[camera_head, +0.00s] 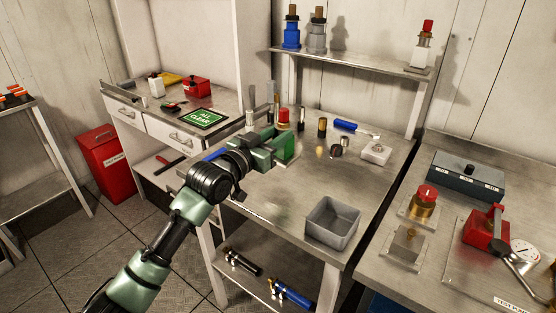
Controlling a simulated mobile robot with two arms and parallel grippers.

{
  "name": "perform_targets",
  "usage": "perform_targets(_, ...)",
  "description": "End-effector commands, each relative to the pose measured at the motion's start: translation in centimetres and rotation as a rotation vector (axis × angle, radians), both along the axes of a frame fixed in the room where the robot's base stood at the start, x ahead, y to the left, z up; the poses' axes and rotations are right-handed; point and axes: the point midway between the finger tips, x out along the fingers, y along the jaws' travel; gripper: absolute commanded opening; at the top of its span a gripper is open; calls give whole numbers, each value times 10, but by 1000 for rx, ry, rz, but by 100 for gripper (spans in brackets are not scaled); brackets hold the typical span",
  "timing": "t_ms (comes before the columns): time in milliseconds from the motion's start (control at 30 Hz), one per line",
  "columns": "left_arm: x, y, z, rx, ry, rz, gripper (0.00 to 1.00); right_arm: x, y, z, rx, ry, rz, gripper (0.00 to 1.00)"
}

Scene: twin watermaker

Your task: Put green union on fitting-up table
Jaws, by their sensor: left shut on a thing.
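My left gripper (272,150) reaches in from the left over the middle metal table (270,205). It is shut on a bright green piece, which I take to be the green union (289,145). The gripper's own green parts hide some of it. The piece shows above the back left part of the tabletop; I cannot tell whether it touches the surface. A faint green blur shows on the tabletop below. No label shows which table is the fitting-up table. My right gripper is not in view.
A grey open bin (333,222) stands at the table's front right. Several small fittings, a blue-handled tool (346,125) and a white block (376,151) lie towards the back. A shelf (350,60) stands behind. The table's front middle is clear.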

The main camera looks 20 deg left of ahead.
Motion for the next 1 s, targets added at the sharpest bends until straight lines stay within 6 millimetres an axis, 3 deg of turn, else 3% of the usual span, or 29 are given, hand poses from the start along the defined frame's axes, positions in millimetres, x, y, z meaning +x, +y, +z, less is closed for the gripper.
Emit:
perform_targets(100,0,0,-18,-2,-7,1,0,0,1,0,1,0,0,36)
perform_targets(333,0,0,-36,-1,-8,0,0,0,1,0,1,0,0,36)
perform_targets(600,0,1,-71,-2,-8,1,0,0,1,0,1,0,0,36)
perform_targets(967,0,0,-74,-2,-10,0,0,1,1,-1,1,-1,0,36)
perform_targets(1000,0,0,-78,0,-2,0,36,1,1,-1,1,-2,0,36)
